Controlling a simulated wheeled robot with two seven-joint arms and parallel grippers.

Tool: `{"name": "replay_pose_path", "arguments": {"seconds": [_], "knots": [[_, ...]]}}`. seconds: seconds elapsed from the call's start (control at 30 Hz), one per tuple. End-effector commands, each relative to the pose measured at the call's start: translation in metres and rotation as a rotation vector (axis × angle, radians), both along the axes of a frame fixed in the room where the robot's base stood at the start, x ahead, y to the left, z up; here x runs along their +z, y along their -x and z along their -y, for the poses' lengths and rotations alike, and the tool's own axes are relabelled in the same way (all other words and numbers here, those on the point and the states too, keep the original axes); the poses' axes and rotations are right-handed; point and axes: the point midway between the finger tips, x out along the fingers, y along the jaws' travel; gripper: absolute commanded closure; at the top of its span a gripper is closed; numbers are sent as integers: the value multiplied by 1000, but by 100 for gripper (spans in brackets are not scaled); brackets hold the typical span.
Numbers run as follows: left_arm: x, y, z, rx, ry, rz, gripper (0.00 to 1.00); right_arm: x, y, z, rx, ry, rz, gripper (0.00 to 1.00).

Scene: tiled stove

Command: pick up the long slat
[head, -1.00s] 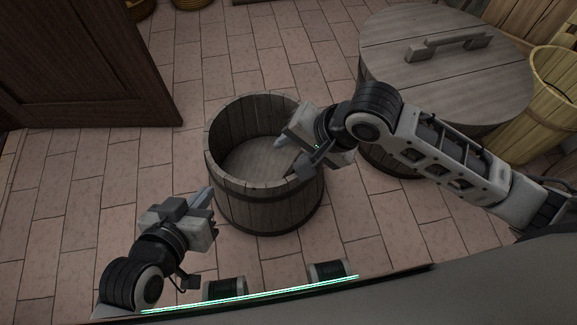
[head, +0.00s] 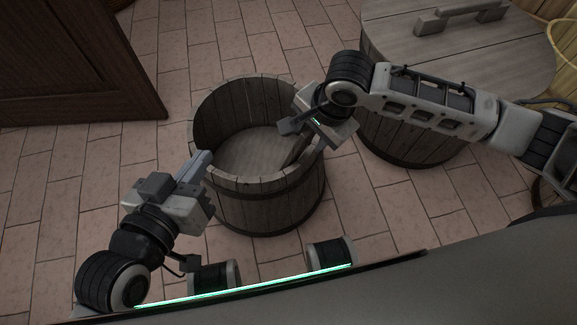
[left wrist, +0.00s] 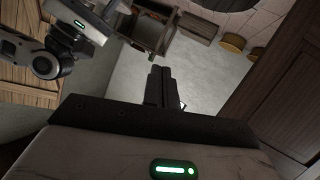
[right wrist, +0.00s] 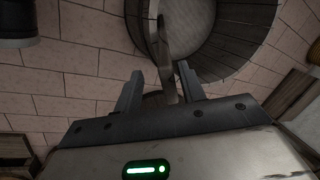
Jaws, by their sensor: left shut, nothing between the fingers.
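The long slat (head: 299,148) is a narrow wooden piece leaning inside an open wooden tub (head: 268,203), against its right side. My right gripper (head: 294,117) is over the tub's right rim, beside the slat's upper part. In the right wrist view the slat (right wrist: 166,52) runs down from the tub's edge toward the space between the spread fingers of my right gripper (right wrist: 160,85). I cannot tell whether a finger touches it. My left gripper (head: 205,160) is shut and empty at the tub's left rim; its fingers also show together in the left wrist view (left wrist: 160,82).
A covered wooden barrel (head: 385,45) with a handle on its lid stands right of the tub. A dark wooden door (head: 75,65) is at upper left. Tiled floor (head: 165,95) is clear between door and tub.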

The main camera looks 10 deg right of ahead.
Motion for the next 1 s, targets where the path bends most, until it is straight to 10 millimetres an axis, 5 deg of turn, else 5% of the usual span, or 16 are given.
{"name": "replay_pose_path", "arguments": {"seconds": [0.4, 0.67, 0.83, 1.0], "knots": [[7, -4, 10, -8, 177, 31, 100, -47, -21, -6, 1, 0, 2, 60], [11, -4, 11, -10, 192, 31, 100, -48, -22, -7, 2, -1, 3, 60], [11, -4, 11, -10, 191, 30, 100, -48, -21, -7, 1, -1, 2, 99], [10, -4, 10, -9, 190, 31, 100, -48, -22, -7, 1, -2, 3, 100]]}}
